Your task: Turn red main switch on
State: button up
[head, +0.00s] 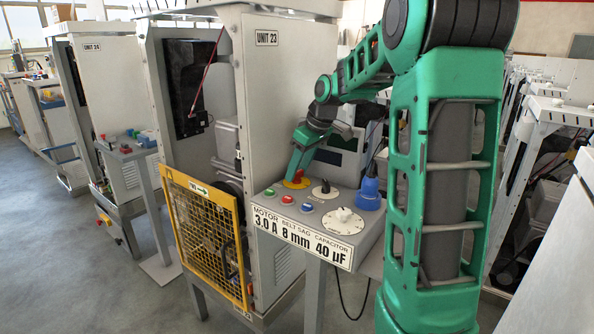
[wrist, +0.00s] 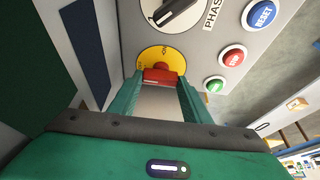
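The red main switch (head: 296,181) is a red knob on a yellow round plate, on the sloped top of the grey control box at unit 23. In the wrist view the red switch (wrist: 161,75) shows just ahead, its bar lying roughly left to right across the yellow plate (wrist: 165,56). My gripper (wrist: 160,82) reaches down to it, with its two green fingers apart, one on each side of the knob. The fingertips are very close to the knob's ends; I cannot tell whether they touch it. In the head view my gripper (head: 300,165) partly hides the switch.
Near the switch are a black rotary knob (head: 325,189), a white dial (head: 343,219), a blue plug (head: 370,193), and green (head: 269,192), red (head: 287,200) and blue (head: 306,207) buttons. A yellow mesh guard (head: 207,232) stands left of the box. Grey floor is free at far left.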

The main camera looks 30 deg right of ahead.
jog(key=c, duration=0.3)
jog(key=shift+c, duration=0.2)
jog(key=m, duration=0.2)
jog(key=m+h, duration=0.1)
jog(key=shift+a+m+h, duration=0.2)
jog(key=shift+m+h, duration=0.1)
jog(key=shift+m, duration=0.1)
jog(key=m, duration=0.2)
jog(key=m+h, duration=0.1)
jog(key=m, duration=0.1)
jog(key=shift+a+m+h, duration=0.15)
jog(key=shift+m+h, duration=0.15)
jog(key=m+h, duration=0.1)
jog(key=m, duration=0.1)
jog(key=m+g, duration=0.1)
jog(key=m, duration=0.2)
jog(key=shift+w+a+h, duration=0.15)
jog(key=shift+h, duration=0.25)
jog(key=shift+w+a+m+g+h, duration=0.15)
jog(key=shift+m+g, duration=0.25)
jog(key=shift+m, duration=0.7)
jog(key=shift+d+m+g+h, duration=0.1)
jog(key=shift+m+g+h, duration=0.25)
jog(key=shift+m, duration=0.75)
